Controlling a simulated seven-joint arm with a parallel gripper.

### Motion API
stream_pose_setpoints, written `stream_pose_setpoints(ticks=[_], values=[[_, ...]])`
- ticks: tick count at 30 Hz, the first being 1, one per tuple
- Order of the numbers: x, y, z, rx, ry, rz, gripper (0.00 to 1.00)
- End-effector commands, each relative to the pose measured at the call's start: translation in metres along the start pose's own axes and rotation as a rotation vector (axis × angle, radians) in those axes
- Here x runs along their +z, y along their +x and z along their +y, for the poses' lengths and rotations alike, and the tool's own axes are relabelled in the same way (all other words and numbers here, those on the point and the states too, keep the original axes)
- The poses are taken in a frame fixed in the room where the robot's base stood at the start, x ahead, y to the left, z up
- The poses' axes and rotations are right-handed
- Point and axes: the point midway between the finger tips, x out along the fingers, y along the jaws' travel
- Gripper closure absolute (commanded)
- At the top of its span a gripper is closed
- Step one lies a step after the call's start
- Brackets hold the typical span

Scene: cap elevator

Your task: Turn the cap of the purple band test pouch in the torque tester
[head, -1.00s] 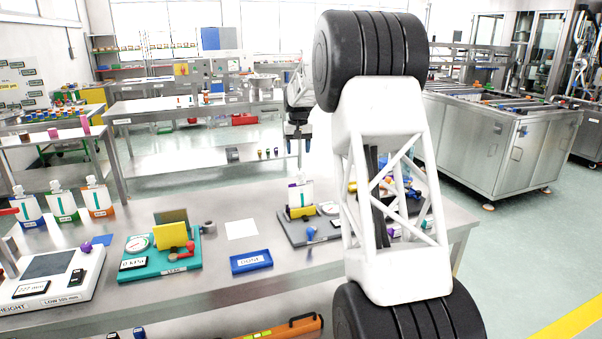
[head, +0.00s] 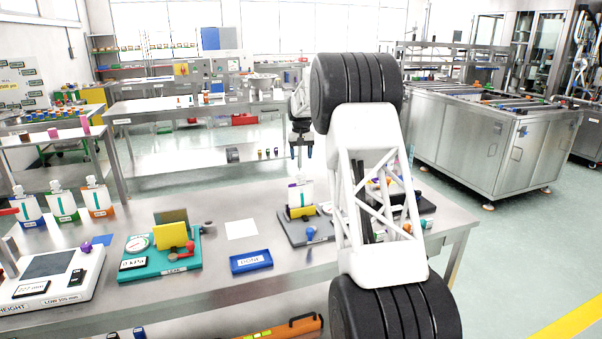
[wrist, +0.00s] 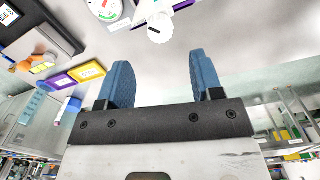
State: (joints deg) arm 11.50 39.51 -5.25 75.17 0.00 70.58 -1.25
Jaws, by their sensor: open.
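The pouch (head: 306,193) stands upright in a yellow clamp (head: 302,212) on the grey base of the torque tester (head: 292,233). Its lower part is hidden by the clamp. In the wrist view its round white cap (wrist: 159,28) shows from above, with purple edges beside it and the tester's dial (wrist: 103,8) to its left. My gripper (head: 301,151) hangs above and behind the pouch in the head view. In the wrist view my gripper (wrist: 158,72) is open and empty. The cap lies beyond the fingertips, roughly in line with the gap, with no visible contact.
Pouches with blue, green and orange bands (head: 98,200) stand at the left. A teal leak tester (head: 160,262), a blue tray (head: 251,262) and a white sheet (head: 242,229) lie nearer. My arm hides part of the table's right side.

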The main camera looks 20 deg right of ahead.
Motion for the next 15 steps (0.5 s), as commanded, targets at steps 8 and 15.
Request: stream_pose_setpoints(ticks=[8, 15], values=[[0.000, 0.018, 0.000, 0.000, 0.000, -0.001, 0.40], [0.000, 0.047, 0.000, 0.000, 0.000, -0.002, 0.40]])
